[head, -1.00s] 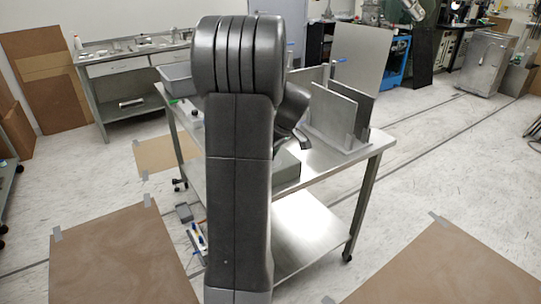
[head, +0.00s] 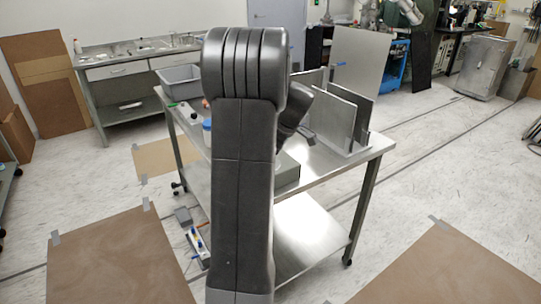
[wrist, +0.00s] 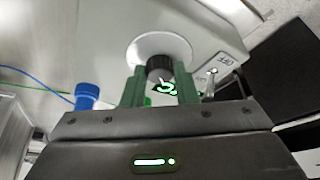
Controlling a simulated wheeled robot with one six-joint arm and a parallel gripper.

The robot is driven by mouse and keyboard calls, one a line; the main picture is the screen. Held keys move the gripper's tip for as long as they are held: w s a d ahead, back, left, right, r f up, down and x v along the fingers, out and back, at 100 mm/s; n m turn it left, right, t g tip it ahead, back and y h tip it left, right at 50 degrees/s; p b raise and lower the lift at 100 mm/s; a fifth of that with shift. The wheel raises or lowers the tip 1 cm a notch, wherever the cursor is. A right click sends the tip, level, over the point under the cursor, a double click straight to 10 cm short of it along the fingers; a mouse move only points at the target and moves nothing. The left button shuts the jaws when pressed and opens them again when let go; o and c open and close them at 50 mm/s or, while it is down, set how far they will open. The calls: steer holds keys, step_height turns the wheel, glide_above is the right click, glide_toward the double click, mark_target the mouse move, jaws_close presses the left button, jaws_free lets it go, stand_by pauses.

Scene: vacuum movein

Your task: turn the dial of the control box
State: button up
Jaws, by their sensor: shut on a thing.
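The control box's black dial (wrist: 158,66) sits on a round white plate (wrist: 143,47) on a pale panel of the control box (wrist: 95,30) in the wrist view. The green fingers of my gripper (wrist: 161,86) stand on either side of the dial and are shut on it. Green glowing marks show between the fingers, partly covered. In the head view a grey-green box (head: 288,170) on the steel table is mostly hidden behind my arm; the dial and my fingertips are hidden there.
In the wrist view a blue cap-like part (wrist: 87,94) is left of the fingers, with a blue cable nearby. A small metal lever (wrist: 210,84) stands close on the right. In the head view, upright panels (head: 335,113) and a grey bin (head: 181,80) stand on the steel table (head: 345,160).

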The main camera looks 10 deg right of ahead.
steer(key=o, duration=1)
steer(key=v, duration=1.4)
steer(key=shift+f, duration=0.15)
steer(key=x, duration=1.3)
steer(key=shift+w+a+f, duration=0.1)
steer(key=shift+a+f, duration=0.05)
steer(key=shift+f, duration=0.15)
